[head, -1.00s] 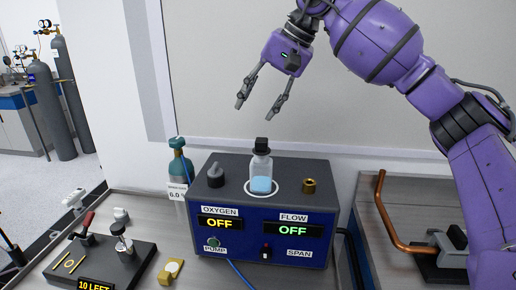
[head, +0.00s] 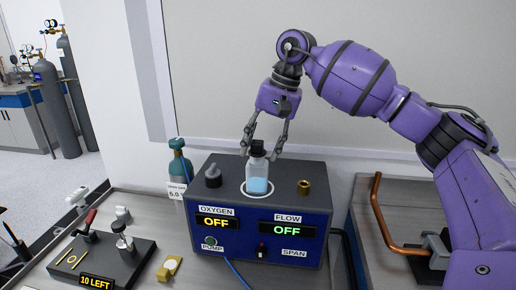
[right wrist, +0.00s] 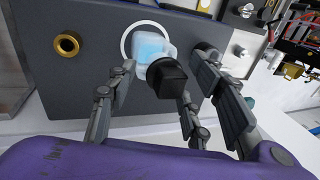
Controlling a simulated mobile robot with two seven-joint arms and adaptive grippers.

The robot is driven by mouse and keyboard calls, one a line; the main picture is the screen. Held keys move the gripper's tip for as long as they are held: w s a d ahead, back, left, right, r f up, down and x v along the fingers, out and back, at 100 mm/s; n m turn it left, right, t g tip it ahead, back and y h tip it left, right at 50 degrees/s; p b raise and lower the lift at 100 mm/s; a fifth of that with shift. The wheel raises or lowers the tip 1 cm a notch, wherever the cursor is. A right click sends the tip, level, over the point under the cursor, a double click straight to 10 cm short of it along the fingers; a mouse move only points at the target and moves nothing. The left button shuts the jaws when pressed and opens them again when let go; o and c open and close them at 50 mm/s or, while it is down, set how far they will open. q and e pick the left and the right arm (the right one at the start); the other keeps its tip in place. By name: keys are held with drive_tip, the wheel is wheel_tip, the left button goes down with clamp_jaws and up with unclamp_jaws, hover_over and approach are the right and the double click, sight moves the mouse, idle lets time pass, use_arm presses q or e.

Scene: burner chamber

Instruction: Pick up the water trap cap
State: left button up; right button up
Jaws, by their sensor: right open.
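The water trap cap (head: 257,147) is black and sits on the neck of a clear bottle (head: 257,177) holding light blue liquid. The bottle stands upright inside a white ring on top of the blue and dark grey analyser box (head: 285,170). My right gripper (head: 261,157) points down with its fingers open on either side of the cap and bottle neck. In the right wrist view the cap (right wrist: 167,78) lies between the spread fingers; contact cannot be told. My left gripper is not in view.
A dark knob (head: 213,176) and a brass fitting (head: 304,187) stand on the box beside the bottle. A teal cylinder (head: 178,165) is behind to the left. A black fixture (head: 110,260) and a copper pipe (head: 378,215) flank the box.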

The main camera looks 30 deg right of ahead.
drive_tip(key=c, duration=0.8)
drive_tip(key=shift+c, duration=0.2)
drive_tip(key=shift+r, duration=0.1)
